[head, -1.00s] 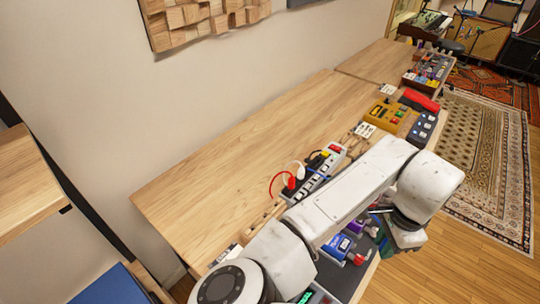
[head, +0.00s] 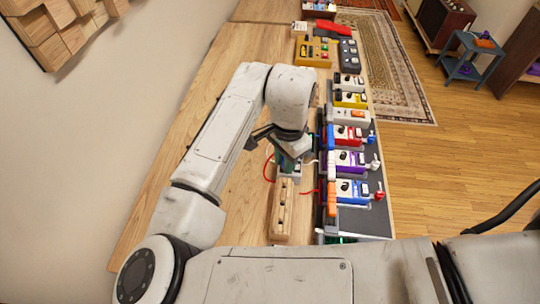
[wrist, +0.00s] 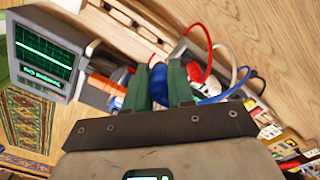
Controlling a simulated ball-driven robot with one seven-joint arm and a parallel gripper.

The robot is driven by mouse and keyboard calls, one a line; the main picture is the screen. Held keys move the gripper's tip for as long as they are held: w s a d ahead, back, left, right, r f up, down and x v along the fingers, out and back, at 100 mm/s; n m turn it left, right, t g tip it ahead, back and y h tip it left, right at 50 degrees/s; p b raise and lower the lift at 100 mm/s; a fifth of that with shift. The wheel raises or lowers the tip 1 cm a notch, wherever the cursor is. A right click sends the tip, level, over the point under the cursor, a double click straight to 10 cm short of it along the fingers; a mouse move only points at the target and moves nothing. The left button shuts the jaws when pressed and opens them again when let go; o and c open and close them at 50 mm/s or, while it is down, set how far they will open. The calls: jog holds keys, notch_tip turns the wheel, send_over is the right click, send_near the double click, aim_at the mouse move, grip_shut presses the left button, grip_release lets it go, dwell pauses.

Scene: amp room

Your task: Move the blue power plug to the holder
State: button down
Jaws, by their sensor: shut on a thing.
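My gripper (head: 288,160) is shut on the blue power plug (wrist: 160,86), which shows between the green fingers in the wrist view. A blue cord (wrist: 226,88) runs off to its right. In the head view the arm and fingers hide the plug. The holder, a long wooden block with a row of holes (head: 282,211), lies on the table just in front of my gripper. It also shows at the top of the wrist view (wrist: 128,14). The gripper is over the power strip area, apart from the block.
A dark pedalboard with several colored pedals (head: 347,161) runs along the right of the block. A device with a green screen (wrist: 45,57) shows in the wrist view. A red cable (head: 268,170) loops beside my gripper. The wooden table (head: 170,150) is clear on the left.

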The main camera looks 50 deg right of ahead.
jog(key=shift+f+b, duration=2.6)
jog(key=shift+f, duration=0.85)
jog(key=shift+f+p, duration=0.1)
jog(key=shift+p, duration=0.2)
jog(key=shift+f+b, duration=0.4)
jog(key=shift+f, duration=0.5)
dwell(0.7)
jog(key=shift+c, duration=2.4)
grip_release()
jog(key=shift+r, duration=0.15)
jog(key=shift+r+p, duration=3)
jog(key=shift+r, duration=0.35)
